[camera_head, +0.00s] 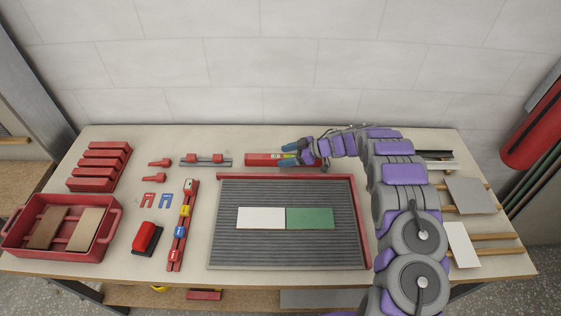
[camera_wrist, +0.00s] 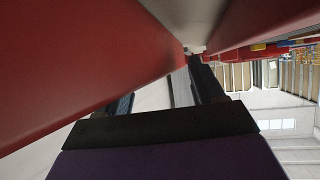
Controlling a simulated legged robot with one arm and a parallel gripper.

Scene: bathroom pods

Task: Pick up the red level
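The red level (camera_head: 262,160) is a long red bar with a yellow-green patch, lying left to right at the back of the table, behind the grey ribbed mat. My gripper (camera_head: 290,155) reaches it from the right. Its two blue-tipped fingers are apart, one on the far side and one on the near side of the bar. In the wrist view my gripper (camera_wrist: 165,95) shows two dark fingers with a gap between them. Large red surfaces fill the left and upper part there, very close to the camera. Whether the fingers touch the level is hidden.
The ribbed mat (camera_head: 225,245) with red edging carries a white tile (camera_head: 260,218) and a green tile (camera_head: 310,218). A red bar with coloured clips (camera_head: 175,250), a red tray (camera_head: 20,243) and a red rack (camera_head: 97,166) stand left. The tiled wall (camera_head: 230,65) rises close behind.

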